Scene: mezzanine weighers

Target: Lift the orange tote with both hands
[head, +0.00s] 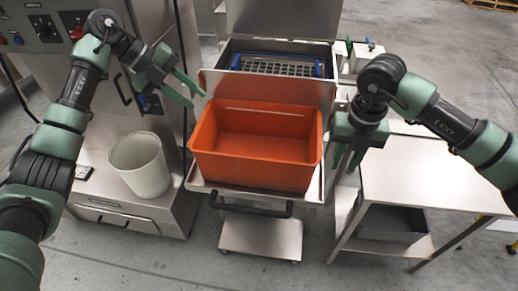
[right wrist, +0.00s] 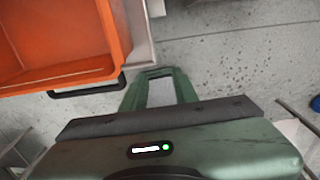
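The orange tote (head: 255,171) is an open, empty box. It sits upright on a grey metal cart (head: 262,197) in the middle of the head view. Part of it also shows at the upper left of the right wrist view (right wrist: 60,75). My left gripper (head: 198,99) is open and empty, up by the tote's back left corner and apart from it. My right gripper (head: 342,174) is open and empty, pointing down to the right of the tote. In the right wrist view its fingers (right wrist: 161,76) have only floor between them, apart from the tote.
A white bin (head: 140,166) stands on a ledge at the left, beside a metal cabinet. A dark cart handle (head: 251,207) runs in front of the tote. Behind it is a container with a blue-edged grid (head: 278,66). A metal table (head: 430,178) stands at the right.

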